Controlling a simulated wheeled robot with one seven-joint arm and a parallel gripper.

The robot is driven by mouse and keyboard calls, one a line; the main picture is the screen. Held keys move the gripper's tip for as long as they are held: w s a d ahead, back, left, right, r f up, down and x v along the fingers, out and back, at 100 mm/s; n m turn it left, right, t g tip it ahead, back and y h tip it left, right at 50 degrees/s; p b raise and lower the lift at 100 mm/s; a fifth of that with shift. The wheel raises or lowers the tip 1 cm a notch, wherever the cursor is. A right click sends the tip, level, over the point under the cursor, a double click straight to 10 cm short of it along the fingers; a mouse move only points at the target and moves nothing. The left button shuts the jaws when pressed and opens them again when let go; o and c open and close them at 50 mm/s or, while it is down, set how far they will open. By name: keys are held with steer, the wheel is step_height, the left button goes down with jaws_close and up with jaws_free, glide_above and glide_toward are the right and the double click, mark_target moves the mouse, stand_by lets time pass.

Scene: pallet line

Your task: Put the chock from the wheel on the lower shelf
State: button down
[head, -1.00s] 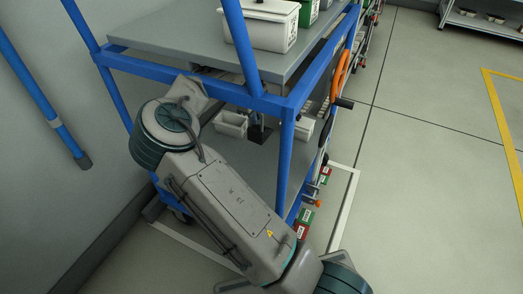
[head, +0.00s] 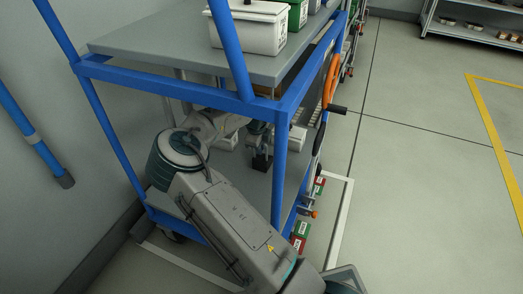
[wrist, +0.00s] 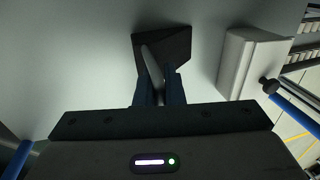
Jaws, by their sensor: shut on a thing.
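The dark wedge-shaped chock (wrist: 176,44) is between the fingers of my gripper (wrist: 157,90) in the wrist view, which is shut on it. In the head view the chock (head: 262,163) shows below my gripper (head: 261,146), inside the blue cart and over the grey lower shelf (head: 254,198). The shelf surface (wrist: 75,50) fills much of the wrist view behind the chock. I cannot tell whether the chock touches the shelf.
A white bin (wrist: 240,65) is close right of the chock in the wrist view. The upper shelf (head: 165,50) covers this space, and a blue post (head: 279,170) stands in front. Bare shelf lies left of the chock.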

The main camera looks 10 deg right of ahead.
steer(key=shift+f, duration=0.1)
steer(key=c, duration=1.5)
jaws_free()
steer(key=shift+c, duration=0.2)
steer(key=p+v, duration=0.4)
steer(key=v, duration=0.8)
